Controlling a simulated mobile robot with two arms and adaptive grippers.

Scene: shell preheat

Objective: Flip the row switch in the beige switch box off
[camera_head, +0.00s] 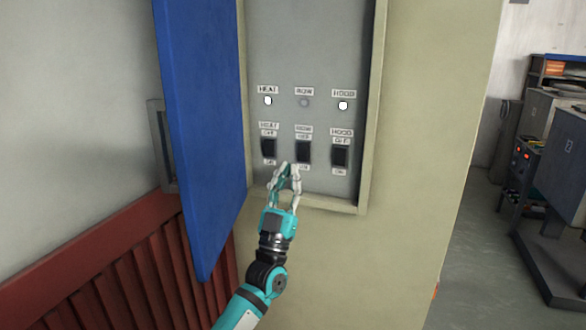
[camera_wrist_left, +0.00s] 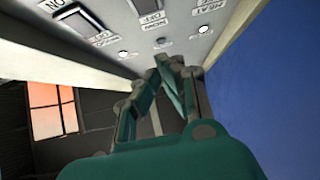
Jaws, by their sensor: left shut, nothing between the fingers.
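The beige switch box (camera_head: 369,105) is open on the wall, its blue door (camera_head: 203,120) swung to the left. Inside is a row of three black switches: the heat switch (camera_head: 268,147), the row switch (camera_head: 303,151) and the hood switch (camera_head: 340,156). The lamp above the row switch (camera_head: 304,102) is grey; the heat lamp (camera_head: 268,100) and hood lamp (camera_head: 343,105) are bright white. My left gripper (camera_head: 289,167) is shut and empty, just below and left of the row switch; contact cannot be told. It also shows in the left wrist view (camera_wrist_left: 180,66). My right gripper is out of view.
The blue door also stands close beside my left gripper in the left wrist view (camera_wrist_left: 275,95). Red slatted panelling (camera_head: 130,270) is at lower left. Grey equipment (camera_head: 565,160) stands far right, past open floor.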

